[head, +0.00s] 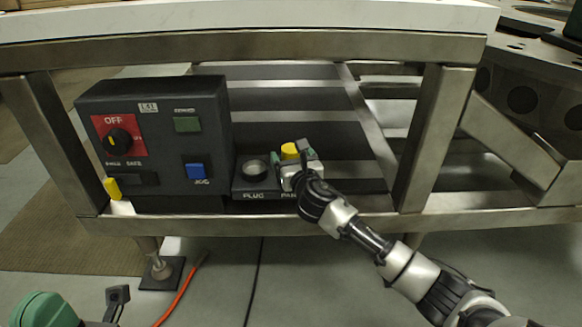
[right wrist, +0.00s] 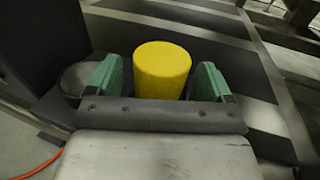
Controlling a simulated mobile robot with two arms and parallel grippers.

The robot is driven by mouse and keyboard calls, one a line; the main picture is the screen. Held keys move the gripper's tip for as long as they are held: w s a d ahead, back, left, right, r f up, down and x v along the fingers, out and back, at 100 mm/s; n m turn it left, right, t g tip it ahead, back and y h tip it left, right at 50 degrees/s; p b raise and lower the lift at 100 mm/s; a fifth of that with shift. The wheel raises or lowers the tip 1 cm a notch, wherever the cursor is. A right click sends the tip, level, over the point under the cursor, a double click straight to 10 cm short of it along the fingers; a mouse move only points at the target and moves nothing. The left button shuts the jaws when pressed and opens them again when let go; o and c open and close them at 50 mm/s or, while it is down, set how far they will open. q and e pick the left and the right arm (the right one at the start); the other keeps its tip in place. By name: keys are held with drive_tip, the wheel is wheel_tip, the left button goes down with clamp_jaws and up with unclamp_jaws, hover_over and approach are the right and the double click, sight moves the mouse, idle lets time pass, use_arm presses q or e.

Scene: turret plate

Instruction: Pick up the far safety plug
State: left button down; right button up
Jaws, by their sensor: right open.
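A yellow safety plug (head: 289,150) stands at the right part of the plug panel (head: 249,194), by the partly covered "PARK" label. It shows as an upright yellow cylinder in the right wrist view (right wrist: 162,70). My right gripper (head: 293,157) is open, with its green-padded fingers on either side of this plug and a gap visible at each side. The plug's lower part is hidden by the gripper. Another yellow piece (head: 112,188) is at the left edge of the control box. My left gripper (head: 118,295) is low at the left, only partly in view, away from the panel.
The dark control box (head: 165,170) with a red switch, a green button and a blue button stands left of the plug panel. An empty round socket (head: 254,168) is left of the plug. A metal table leg (head: 434,140) stands to the right, under a white tabletop (head: 250,18).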

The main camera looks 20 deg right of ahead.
drive_tip(key=shift+w, duration=0.25)
drive_tip(key=c, duration=1.1)
drive_tip(key=shift+o, duration=0.2)
drive_tip(key=shift+r, duration=0.1)
